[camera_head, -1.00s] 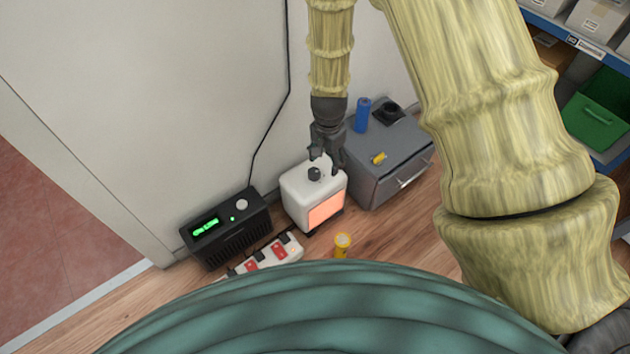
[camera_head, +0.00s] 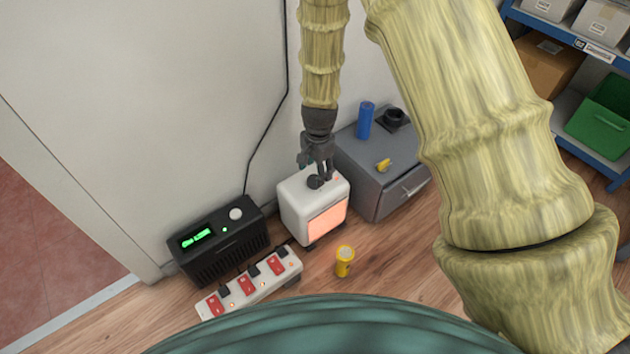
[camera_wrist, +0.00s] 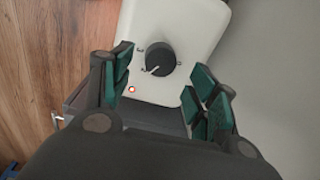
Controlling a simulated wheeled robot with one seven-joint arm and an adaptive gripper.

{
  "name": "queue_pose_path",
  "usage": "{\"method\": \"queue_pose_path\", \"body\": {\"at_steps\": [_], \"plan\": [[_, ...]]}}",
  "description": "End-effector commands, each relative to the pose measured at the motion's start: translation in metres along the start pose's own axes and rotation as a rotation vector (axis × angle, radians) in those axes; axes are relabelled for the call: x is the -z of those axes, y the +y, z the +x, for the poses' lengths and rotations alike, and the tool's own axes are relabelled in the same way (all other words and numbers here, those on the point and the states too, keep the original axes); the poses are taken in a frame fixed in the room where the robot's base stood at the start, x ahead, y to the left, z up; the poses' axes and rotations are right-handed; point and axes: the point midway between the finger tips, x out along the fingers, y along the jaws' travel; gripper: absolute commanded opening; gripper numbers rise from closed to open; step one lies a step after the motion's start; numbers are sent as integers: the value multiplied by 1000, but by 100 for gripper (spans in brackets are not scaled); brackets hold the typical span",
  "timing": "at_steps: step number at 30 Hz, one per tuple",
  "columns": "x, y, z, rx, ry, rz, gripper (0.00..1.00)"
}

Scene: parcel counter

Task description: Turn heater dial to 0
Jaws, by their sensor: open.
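The heater (camera_head: 312,208) is a small white box with a glowing orange front, standing on the wooden floor against the wall. Its black round dial (camera_head: 315,182) sits on top. In the wrist view the dial (camera_wrist: 160,59) shows a pale pointer line toward the lower left, with small marks around it too small to read. A small red light (camera_wrist: 132,89) shows on the white top (camera_wrist: 180,20). My gripper (camera_head: 319,174) is open just above the heater top. In the wrist view its green-padded fingers (camera_wrist: 160,88) are apart, on either side of and below the dial.
A black box with a green display (camera_head: 219,240) stands left of the heater. A grey cabinet (camera_head: 372,165) with a blue cylinder (camera_head: 366,120) stands close on the right.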

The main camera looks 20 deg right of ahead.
Motion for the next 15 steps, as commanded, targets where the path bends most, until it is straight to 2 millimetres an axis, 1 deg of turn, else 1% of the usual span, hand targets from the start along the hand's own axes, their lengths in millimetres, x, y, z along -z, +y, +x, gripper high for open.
{"method": "queue_pose_path", "body": {"at_steps": [1, 6, 10, 15], "plan": [[0, 0, 12, -1, 0, 0, 59], [0, 1, 29, -1, 0, 0, 59], [0, 0, 36, 0, 0, 0, 59], [0, 0, 38, 0, 0, 0, 59]]}}
